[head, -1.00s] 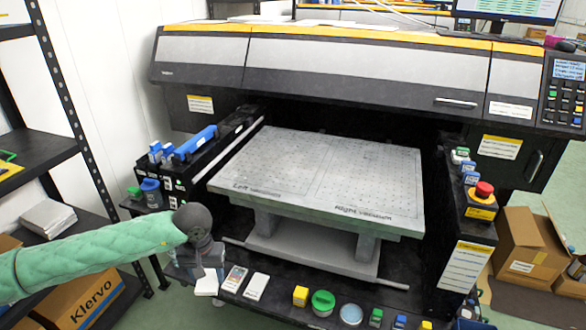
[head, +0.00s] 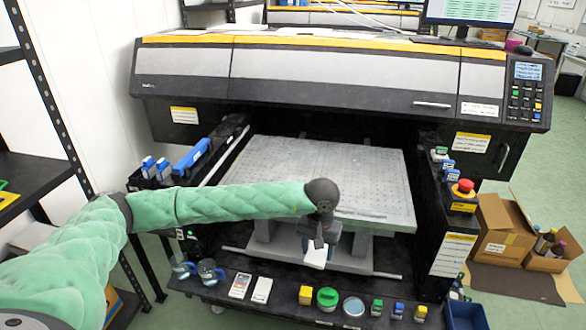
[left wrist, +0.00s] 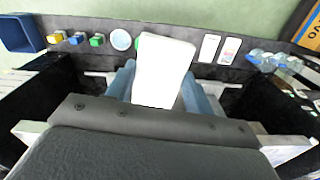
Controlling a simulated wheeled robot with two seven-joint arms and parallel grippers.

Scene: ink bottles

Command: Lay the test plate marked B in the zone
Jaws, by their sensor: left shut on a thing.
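My left gripper (head: 318,244) is shut on a white test plate (head: 316,257), held in front of the printer bed's front edge, above the front shelf. In the left wrist view, the plate (left wrist: 163,72) stands out between the two bluish fingers of the left gripper (left wrist: 160,88). Its face looks blank there, and I cannot read a letter on it. I cannot make out a marked zone. My right gripper is not in view.
The grey printer bed (head: 285,160) is bare behind the arm. A red button (head: 465,186) stands right.

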